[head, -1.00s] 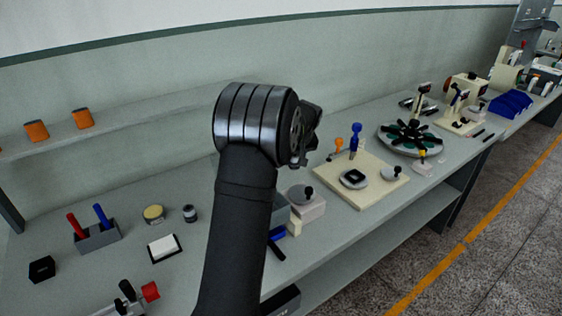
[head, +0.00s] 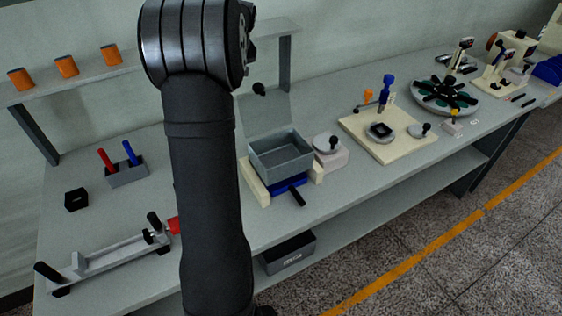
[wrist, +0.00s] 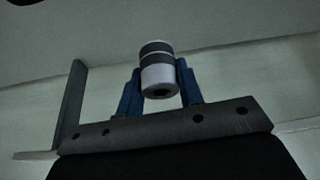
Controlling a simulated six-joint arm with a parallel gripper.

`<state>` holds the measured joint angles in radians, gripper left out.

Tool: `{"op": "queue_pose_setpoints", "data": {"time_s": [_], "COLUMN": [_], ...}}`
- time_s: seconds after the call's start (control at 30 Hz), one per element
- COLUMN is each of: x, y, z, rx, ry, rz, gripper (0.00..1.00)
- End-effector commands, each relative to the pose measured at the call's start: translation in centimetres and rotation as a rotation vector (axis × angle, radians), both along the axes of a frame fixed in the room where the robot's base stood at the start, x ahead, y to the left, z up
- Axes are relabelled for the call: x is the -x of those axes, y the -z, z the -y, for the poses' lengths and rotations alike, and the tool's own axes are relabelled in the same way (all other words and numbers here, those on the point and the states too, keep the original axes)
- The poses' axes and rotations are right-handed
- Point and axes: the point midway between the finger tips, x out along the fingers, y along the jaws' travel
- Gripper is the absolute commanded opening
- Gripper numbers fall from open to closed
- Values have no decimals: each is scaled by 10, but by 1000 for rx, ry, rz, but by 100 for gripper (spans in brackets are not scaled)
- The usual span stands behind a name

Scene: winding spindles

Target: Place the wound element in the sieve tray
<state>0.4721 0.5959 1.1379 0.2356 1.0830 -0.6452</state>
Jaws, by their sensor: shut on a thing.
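My gripper (wrist: 159,72) has blue fingers and is shut on the wound element (wrist: 157,52), a light grey cylinder with dark bands, in the wrist view. The cylinder stands out beyond the fingers, with a dark hole in its near end. In the head view my arm's wrist hides the fingers and the element. An open grey rectangular tray (head: 281,152), which looks like the sieve tray, stands on the bench right of my arm. Its inside looks empty, and I cannot make out holes in its floor.
A cream frame and blue block (head: 288,186) with a dark handle sit beneath the tray. A pale block with a round knobbed top (head: 328,148) stands close at its right. A cream tool board (head: 385,140) is farther right. A shelf (head: 130,68) with orange cylinders runs behind.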

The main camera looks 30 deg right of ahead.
Motion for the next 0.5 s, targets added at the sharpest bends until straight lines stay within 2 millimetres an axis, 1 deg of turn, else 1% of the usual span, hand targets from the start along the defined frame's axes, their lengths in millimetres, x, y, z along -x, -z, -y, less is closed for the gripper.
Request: {"op": "queue_pose_setpoints", "data": {"time_s": [0.03, 0.07, 0.1, 0.2, 0.27, 0.3, 0.33, 0.4, 0.5], "x": [-2, -1, 1, 12, 24, 32, 40, 58, 79], "y": [11, 18, 29, 56, 72, 81, 89, 101, 110], "z": [-30, -45, -65, -105, -125, -137, -145, -157, -166], "rx": [-2, -3, -2, -3, -2, -2, -3, -2, -1], "ry": [-40, -61, -90, -165, -218, -257, -289, -375, -493], "rz": [-4, -4, -6, -5, -6, -4, -5, -3, -2], "gripper": [10, 10, 10, 10, 10, 10, 10, 10, 10]}}
